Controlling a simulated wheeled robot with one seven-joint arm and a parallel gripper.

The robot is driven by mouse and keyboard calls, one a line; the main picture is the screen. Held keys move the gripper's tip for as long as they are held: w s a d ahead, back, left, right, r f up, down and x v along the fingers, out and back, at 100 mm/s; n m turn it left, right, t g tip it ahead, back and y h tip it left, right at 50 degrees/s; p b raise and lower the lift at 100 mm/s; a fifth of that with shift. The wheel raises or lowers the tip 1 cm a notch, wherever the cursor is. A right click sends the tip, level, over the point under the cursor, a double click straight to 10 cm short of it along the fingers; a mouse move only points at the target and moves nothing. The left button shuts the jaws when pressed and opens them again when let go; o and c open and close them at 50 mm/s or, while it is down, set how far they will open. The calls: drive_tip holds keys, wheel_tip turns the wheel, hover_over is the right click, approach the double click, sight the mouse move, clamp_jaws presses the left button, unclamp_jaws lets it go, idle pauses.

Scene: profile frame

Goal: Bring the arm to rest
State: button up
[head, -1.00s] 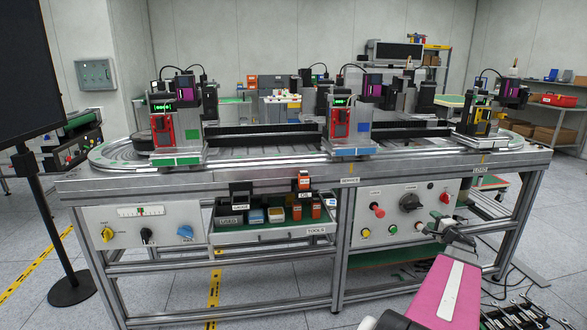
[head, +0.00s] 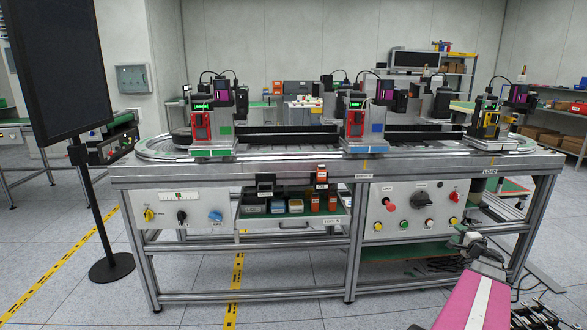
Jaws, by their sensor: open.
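My arm shows at the lower right of the head view as a pink link (head: 475,302) with a pale stripe. It reaches forward from the bottom edge, low in front of the workbench. My gripper (head: 468,238) is at its far, grey end, small and partly hidden by the arm. It is open, and I see nothing held in it.
The workbench (head: 305,170) carries several small stations on a conveyor loop. A drawer (head: 290,222) with coloured bins sits under its top. A dark screen (head: 55,70) on a stand is at left. Loose tools or parts (head: 540,322) and cables lie at lower right. Grey floor in front is clear.

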drive_tip(key=a+f+n+g+y, duration=0.2)
drive_tip(key=a+n+g, duration=0.1)
drive_tip(key=a, duration=0.7)
drive_tip(key=a+f+n+g+y, duration=0.2)
drive_tip(key=a+f+n+g, duration=0.1)
drive_tip(key=a, duration=0.7)
drive_tip(key=a+f+n+g+y, duration=0.1)
drive_tip(key=a+f+n+g, duration=0.15)
drive_tip(key=a, duration=0.65)
drive_tip(key=s+a+f+n+g+h, duration=0.2)
drive_tip(key=s+a+n+g+h, duration=0.1)
drive_tip(key=s+a, duration=0.4)
drive_tip(key=s+a+f+n+g+h, duration=0.2)
drive_tip(key=s+a+n+g, duration=0.3)
drive_tip(key=a, duration=0.5)
drive_tip(key=s+g+h, duration=0.1)
drive_tip(key=s, duration=0.1)
drive_tip(key=shift+s+a+h, duration=0.25)
drive_tip(key=shift+s+h, duration=0.05)
drive_tip(key=shift+h, duration=0.1)
